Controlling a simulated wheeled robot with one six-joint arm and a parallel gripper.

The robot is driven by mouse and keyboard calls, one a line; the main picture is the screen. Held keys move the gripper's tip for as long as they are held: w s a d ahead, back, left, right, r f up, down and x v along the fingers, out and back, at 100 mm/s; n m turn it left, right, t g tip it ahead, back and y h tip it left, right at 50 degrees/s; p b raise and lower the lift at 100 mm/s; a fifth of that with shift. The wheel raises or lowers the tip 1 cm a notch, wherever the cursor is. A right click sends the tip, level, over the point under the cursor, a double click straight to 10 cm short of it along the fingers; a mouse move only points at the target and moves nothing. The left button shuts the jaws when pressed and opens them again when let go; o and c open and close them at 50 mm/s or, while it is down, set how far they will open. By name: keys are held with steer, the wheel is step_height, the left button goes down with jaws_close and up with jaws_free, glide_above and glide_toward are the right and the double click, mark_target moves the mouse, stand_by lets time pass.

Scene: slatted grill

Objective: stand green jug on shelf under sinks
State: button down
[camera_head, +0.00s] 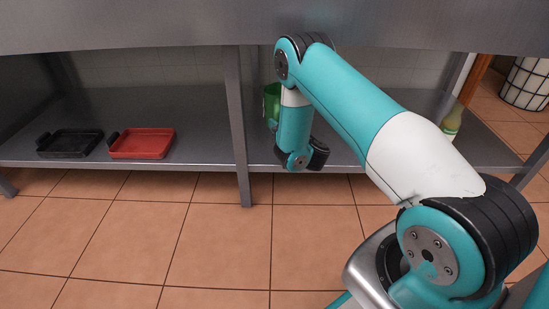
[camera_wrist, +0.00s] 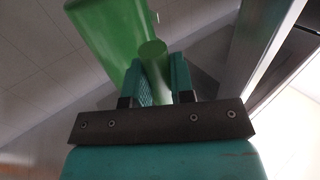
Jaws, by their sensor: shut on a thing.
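The green jug (camera_head: 271,100) shows at the shelf level under the sinks, mostly hidden behind my arm in the head view. In the wrist view the green jug (camera_wrist: 110,40) fills the upper left, with its handle (camera_wrist: 153,62) running between the jaws. My gripper (camera_wrist: 155,82) is shut on the handle. The shelf (camera_head: 190,108) is a grey metal board below the sink counter. The gripper itself is hidden behind my arm in the head view. I cannot tell whether the jug's base touches the shelf.
A black tray (camera_head: 70,143) and a red tray (camera_head: 142,143) lie on the shelf's left part. A metal leg (camera_head: 237,125) divides the front. A bottle (camera_head: 452,121) stands at the right end. Bare shelf lies right of the red tray.

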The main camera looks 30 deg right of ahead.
step_height(320, 180, down, 11)
steer(key=b, duration=0.6)
steer(key=shift+r, duration=0.25)
steer(key=c, duration=1)
jaws_free()
